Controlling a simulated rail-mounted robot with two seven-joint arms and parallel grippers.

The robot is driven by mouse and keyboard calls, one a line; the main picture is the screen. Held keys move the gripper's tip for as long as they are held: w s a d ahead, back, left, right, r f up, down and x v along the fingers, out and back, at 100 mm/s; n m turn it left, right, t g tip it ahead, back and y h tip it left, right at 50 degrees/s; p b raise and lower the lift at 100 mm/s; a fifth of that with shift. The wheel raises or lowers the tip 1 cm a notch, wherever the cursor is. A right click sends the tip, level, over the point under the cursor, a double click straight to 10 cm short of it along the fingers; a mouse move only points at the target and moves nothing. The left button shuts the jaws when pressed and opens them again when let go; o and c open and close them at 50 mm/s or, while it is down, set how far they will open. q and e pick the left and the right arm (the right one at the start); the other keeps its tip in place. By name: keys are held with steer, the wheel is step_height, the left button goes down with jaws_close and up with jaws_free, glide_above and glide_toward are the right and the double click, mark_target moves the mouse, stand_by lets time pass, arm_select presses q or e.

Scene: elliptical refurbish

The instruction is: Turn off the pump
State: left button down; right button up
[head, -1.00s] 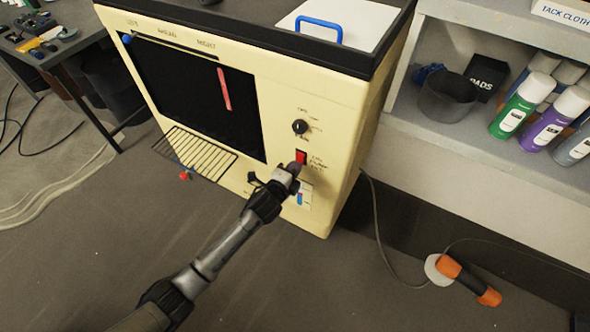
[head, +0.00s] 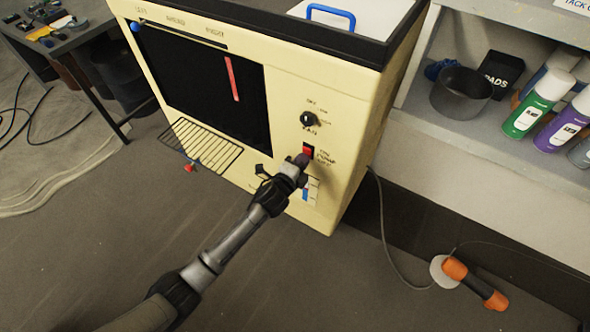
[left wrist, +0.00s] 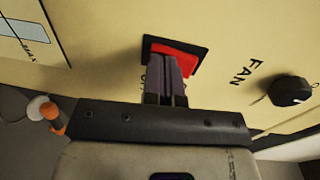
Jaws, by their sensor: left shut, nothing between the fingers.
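The pump switch (head: 309,151) is a red rocker in a black frame on the front of the cream machine (head: 345,106). In the left wrist view the red switch (left wrist: 178,57) shows beyond my fingertips. My left gripper (head: 301,161) is shut and empty, with its fingertips at the switch. In the left wrist view the gripper's fingers (left wrist: 166,70) overlap the lower left part of the rocker; whether they press it I cannot tell. The rocker's position is partly hidden by the fingers. My right gripper is not in view.
A black fan knob (head: 310,119) sits just above the switch; it also shows in the left wrist view (left wrist: 290,91). A wire rack (head: 205,146) juts out at the lower left. A shelf with spray cans (head: 537,103) stands at right. An orange-black tool (head: 474,283) lies on the floor.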

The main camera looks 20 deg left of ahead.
arm_select(q)
steer(key=s+a+f+p, duration=0.2)
steer(key=s+p, duration=0.2)
steer(key=s, duration=0.9)
steer(key=shift+s+f+p, duration=0.15)
steer(key=shift+s+p, duration=0.15)
steer(key=shift+p, duration=0.05)
